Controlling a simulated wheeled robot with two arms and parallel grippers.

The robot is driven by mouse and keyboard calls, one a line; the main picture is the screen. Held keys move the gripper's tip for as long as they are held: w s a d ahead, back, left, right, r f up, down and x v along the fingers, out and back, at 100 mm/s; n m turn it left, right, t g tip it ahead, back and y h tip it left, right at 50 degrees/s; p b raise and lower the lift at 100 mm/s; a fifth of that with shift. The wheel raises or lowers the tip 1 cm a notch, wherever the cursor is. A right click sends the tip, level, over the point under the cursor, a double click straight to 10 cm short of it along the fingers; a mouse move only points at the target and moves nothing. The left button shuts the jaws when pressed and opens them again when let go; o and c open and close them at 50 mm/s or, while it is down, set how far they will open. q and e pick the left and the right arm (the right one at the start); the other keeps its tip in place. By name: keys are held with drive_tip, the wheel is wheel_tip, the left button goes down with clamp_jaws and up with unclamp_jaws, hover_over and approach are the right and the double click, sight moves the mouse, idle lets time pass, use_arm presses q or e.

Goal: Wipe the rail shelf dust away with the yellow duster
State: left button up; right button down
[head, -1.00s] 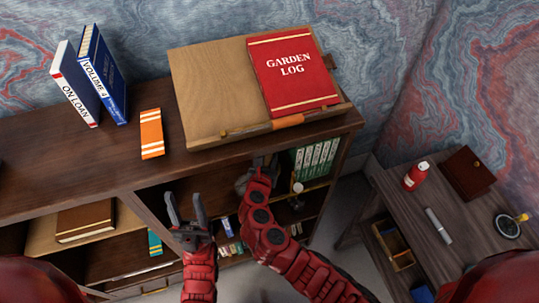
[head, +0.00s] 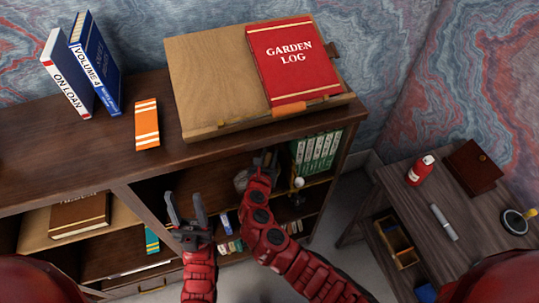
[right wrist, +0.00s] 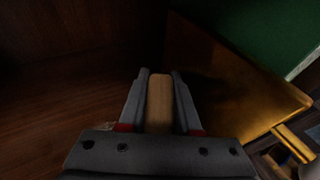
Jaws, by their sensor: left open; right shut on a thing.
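My right gripper (head: 262,160) is inside the upper right compartment of the bookcase, just left of the green books (head: 317,150). In the right wrist view its fingers (right wrist: 160,75) are shut on a pale wooden piece (right wrist: 160,103), which looks like a handle. The yellow duster's head does not show in either view. The rail shelf (head: 218,176) is dark wood, partly hidden by my arms. I cannot make out dust on it. My left gripper (head: 185,199) is open and empty, in front of the bookcase left of the right one.
On the bookcase top are a sloped wooden stand (head: 205,80) with a red Garden Log (head: 292,62), an orange book (head: 147,123) and two upright blue books (head: 95,65). A gold-coloured surface (right wrist: 240,95) lies close right of the right gripper. A side table (head: 455,195) stands at right.

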drive_tip(key=shift+f+b, duration=0.5)
drive_tip(key=shift+f, duration=0.45)
